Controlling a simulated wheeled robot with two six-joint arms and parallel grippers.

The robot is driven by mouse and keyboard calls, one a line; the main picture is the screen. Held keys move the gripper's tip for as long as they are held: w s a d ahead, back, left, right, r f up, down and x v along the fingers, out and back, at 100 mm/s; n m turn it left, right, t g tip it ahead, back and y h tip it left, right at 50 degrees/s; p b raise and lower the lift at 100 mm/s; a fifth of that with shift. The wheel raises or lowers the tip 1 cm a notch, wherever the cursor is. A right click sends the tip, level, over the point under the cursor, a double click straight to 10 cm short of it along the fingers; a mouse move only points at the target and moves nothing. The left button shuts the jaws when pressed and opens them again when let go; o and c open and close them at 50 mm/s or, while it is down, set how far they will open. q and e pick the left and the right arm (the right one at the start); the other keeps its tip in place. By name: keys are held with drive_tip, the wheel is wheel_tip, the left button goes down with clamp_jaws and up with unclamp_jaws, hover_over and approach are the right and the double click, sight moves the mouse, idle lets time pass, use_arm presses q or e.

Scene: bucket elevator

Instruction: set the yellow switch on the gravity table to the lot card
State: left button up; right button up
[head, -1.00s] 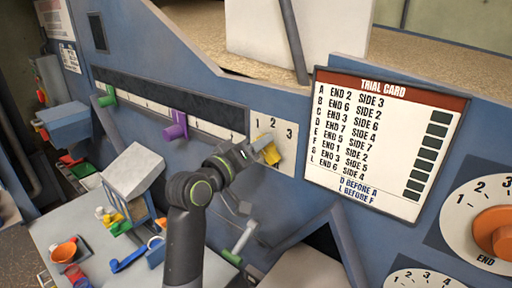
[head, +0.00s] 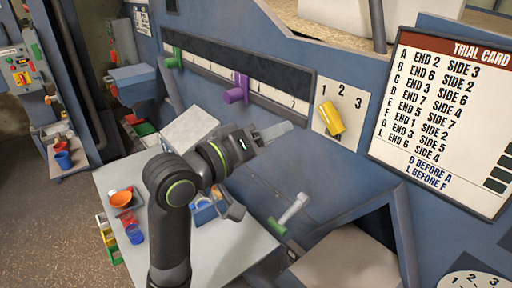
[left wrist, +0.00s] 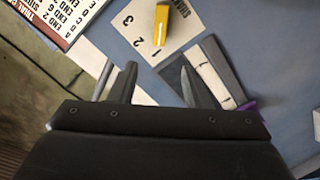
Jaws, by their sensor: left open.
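The yellow switch (head: 333,117) is a bar-shaped knob on a pale plate (head: 357,117) marked 1, 2, 3. Its upper end seems to lean towards the 1. In the left wrist view the switch (left wrist: 160,24) shows beyond my fingers, its near end by the 1. My left gripper (head: 278,132) is open and empty, left of the switch and apart from it; its fingers also show in the left wrist view (left wrist: 159,68). A card headed TRIAL CARD (head: 440,120), with END and SIDE numbers, hangs right of the switch. My right gripper is out of view.
A purple slider (head: 236,92) and a green slider (head: 173,60) sit on the slotted scale to the left. A green-ended lever (head: 277,226) is below. A grey table (head: 235,265) bears an orange bowl (head: 120,198) and small bins. A dial (head: 473,284) shows lower right.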

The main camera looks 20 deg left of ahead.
use_arm(q)
drive_tip(key=shift+v, duration=1.7)
drive_tip(key=shift+f, duration=0.1)
